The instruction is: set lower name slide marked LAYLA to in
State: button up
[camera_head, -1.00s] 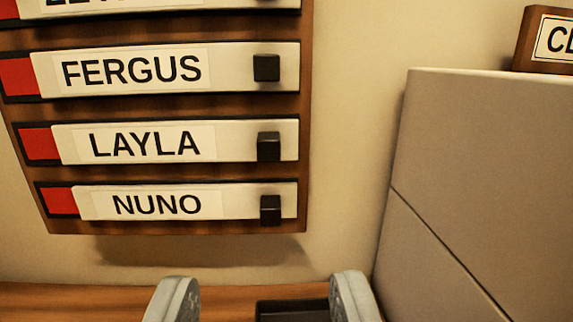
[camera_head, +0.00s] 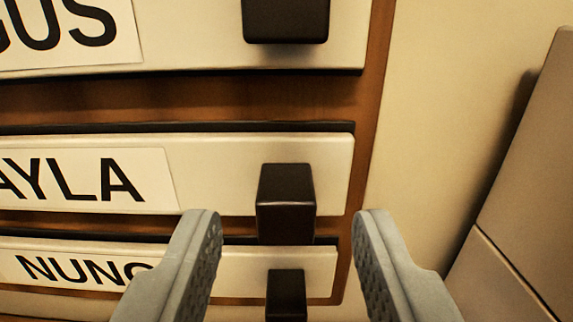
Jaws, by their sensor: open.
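The LAYLA name slide (camera_head: 215,160) is a cream bar across the middle of the view, its label cut off at the left edge. Its dark square knob (camera_head: 286,203) stands out near the bar's right end. My gripper (camera_head: 285,225) is open, with one grey finger to the left of the knob and one to the right. Both fingers are apart from the knob, with a gap on each side. The slide's left end, where red showed earlier, is out of view.
The NUNO slide (camera_head: 235,265) and its knob (camera_head: 287,293) lie just below, between the fingers in the picture. The slide above (camera_head: 190,45) has a large dark knob (camera_head: 286,18). A grey-beige panel (camera_head: 530,190) stands at the right; bare wall lies between.

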aim_at(159, 178)
jog(key=shift+w, duration=1)
grip_shut()
jog(key=shift+a, duration=2.85)
grip_release()
jog(key=shift+a, duration=0.15)
